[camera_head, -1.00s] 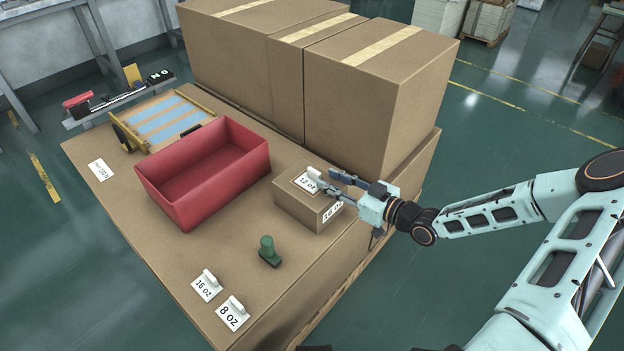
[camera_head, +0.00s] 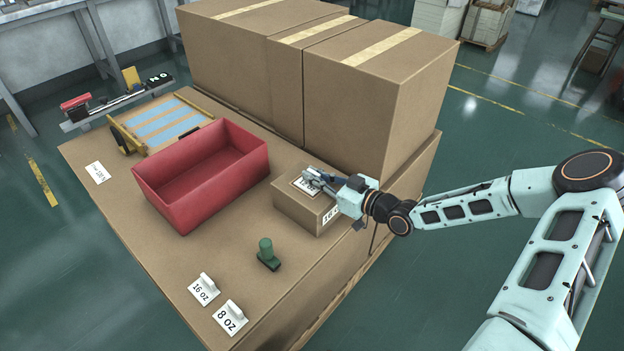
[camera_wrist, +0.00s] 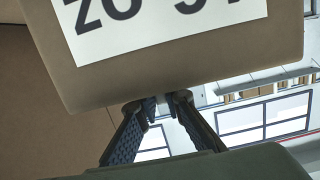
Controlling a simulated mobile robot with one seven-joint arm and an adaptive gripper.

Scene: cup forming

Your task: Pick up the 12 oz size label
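The 12 oz size label (camera_head: 301,188) is a white card lying on top of a small cardboard box (camera_head: 292,207). Its upright white tab is not clearly visible behind my fingers. My gripper (camera_head: 312,177) is at the label, over the box top. In the wrist view my two fingers (camera_wrist: 163,100) stand close together with a narrow gap, beside the box edge (camera_wrist: 100,95). I cannot tell whether the tab is between them. The box's side carries a printed label (camera_wrist: 150,22), seen upside down and cut off by the frame.
The 16 oz label (camera_head: 204,290) and 8 oz label (camera_head: 230,318) lie near the front corner. A red bin (camera_head: 165,207) is to the left. Tall cartons (camera_head: 350,110) rise close behind.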

